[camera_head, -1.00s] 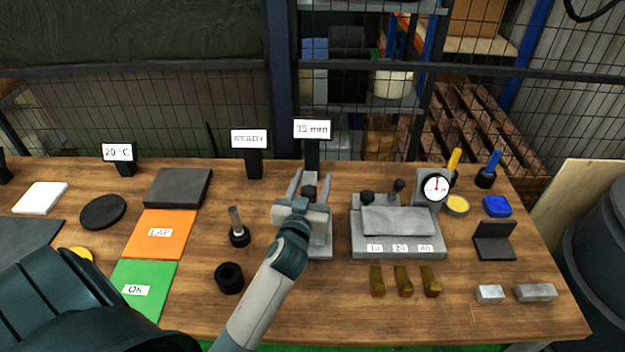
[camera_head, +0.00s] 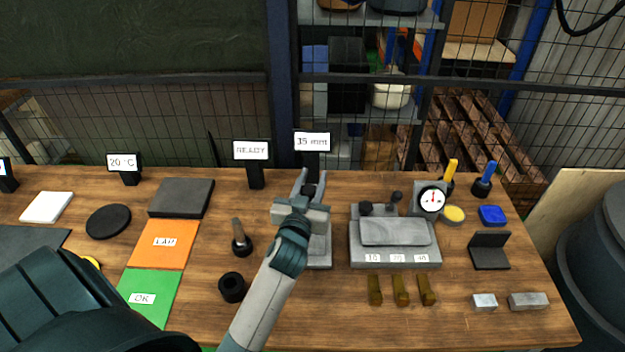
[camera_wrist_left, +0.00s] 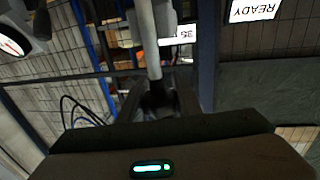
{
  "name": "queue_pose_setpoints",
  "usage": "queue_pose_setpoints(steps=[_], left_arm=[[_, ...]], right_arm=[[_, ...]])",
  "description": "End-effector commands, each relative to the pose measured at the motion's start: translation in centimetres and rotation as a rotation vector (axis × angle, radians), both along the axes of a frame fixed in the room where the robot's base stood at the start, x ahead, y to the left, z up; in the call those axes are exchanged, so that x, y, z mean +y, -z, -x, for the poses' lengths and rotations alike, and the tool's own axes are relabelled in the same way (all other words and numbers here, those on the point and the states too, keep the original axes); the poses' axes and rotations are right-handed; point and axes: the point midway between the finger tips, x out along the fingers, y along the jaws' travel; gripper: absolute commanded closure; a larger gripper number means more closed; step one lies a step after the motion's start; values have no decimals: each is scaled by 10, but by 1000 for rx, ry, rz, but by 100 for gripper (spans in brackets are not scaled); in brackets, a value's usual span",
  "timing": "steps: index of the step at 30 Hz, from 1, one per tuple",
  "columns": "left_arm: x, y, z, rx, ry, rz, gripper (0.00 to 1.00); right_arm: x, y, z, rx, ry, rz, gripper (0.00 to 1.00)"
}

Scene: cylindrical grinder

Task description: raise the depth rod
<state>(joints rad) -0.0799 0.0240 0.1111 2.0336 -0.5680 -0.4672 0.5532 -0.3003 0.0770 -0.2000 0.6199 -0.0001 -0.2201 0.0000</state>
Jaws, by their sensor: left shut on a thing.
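The depth rod's black knob (camera_head: 310,191) stands above a grey stand (camera_head: 319,252) in front of the "35 mm" display (camera_head: 312,142). My left gripper (camera_head: 312,183) reaches over the stand from the front, its two fingers shut on the knob. In the left wrist view the pale rod (camera_wrist_left: 150,40) runs to a dark knob (camera_wrist_left: 158,100) between the fingers. The gripper body hides much of the rod and stand in the head view. My right gripper is not in view.
Right of the stand is a grey gauge block fixture (camera_head: 395,255) with a dial gauge (camera_head: 431,201). To the left stand a dark post (camera_head: 241,243) and a black ring (camera_head: 232,288). The "READY" display (camera_head: 251,151) stands behind. Several brass pieces (camera_head: 400,290) lie in front of the fixture.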

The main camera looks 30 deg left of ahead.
Motion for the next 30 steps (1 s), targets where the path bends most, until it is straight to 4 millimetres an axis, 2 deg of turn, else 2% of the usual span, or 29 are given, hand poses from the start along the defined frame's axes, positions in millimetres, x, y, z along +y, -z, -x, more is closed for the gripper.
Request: queue_pose_setpoints(steps=[1,7,8,10,23,30], left_arm=[[1,-7,-1,-12,0,-3,100],[1,-8,-1,-16,0,-6,100],[1,-9,-1,-17,0,-6,67],[1,-8,-1,-16,1,-6,51],[-1,-4,2,-9,0,-2,51],[-9,-2,24,-9,1,-2,51]], right_arm=[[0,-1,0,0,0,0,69],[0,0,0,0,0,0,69],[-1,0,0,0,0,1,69],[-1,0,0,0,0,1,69],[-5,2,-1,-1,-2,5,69],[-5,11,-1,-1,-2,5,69]])
